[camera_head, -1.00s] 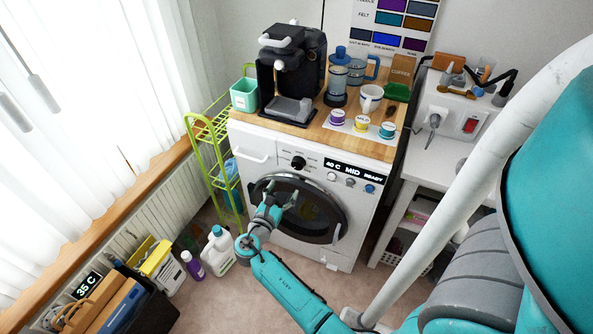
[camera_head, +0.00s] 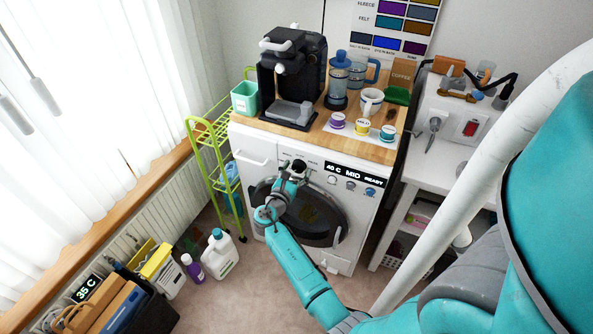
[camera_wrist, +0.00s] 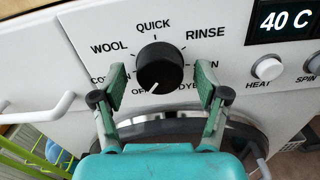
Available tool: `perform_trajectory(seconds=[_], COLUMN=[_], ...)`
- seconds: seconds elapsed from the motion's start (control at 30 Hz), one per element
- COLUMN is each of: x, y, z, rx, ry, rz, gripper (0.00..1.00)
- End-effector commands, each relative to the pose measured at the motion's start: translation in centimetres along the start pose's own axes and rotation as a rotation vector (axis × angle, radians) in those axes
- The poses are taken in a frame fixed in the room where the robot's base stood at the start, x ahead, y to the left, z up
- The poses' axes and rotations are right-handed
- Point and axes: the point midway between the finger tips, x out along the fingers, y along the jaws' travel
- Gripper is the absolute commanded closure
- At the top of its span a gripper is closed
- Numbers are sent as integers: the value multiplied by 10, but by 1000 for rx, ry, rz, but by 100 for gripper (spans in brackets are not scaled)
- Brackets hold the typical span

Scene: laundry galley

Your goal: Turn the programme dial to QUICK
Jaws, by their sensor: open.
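The black programme dial (camera_wrist: 160,66) is on the white washing machine's front panel in the wrist view. Labels around it read WOOL, QUICK and RINSE above, with others partly hidden below. A pale pointer mark on the dial faces down, near OFF; QUICK (camera_wrist: 153,26) is at the top. My gripper (camera_wrist: 161,88) is open, its green-padded fingers on either side of the dial's lower part, with no clear contact.
The round door (camera_head: 338,222) is below the dial. The HEAT button (camera_wrist: 268,68) and other buttons are to the right; a white drawer handle (camera_wrist: 38,108) is to the left. A coffee machine (camera_head: 290,75) and cups stand on the wooden top. A green rack (camera_head: 205,150) stands at left.

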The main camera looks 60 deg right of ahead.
Motion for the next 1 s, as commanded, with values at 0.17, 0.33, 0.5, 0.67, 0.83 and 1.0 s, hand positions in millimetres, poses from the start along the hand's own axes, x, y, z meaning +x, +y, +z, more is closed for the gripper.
perform_trajectory(seconds=[0.17,0.33,0.5,0.67,0.83,1.0], x=[1,0,0,0,0,0], y=[0,0,0,0,0,0], z=[0,0,0,0,0,0], rx=[0,0,1,5,42,133], ry=[0,0,0,0,0,0], rz=[0,0,0,0,0,0], gripper=[26,51,85,85,85,85])
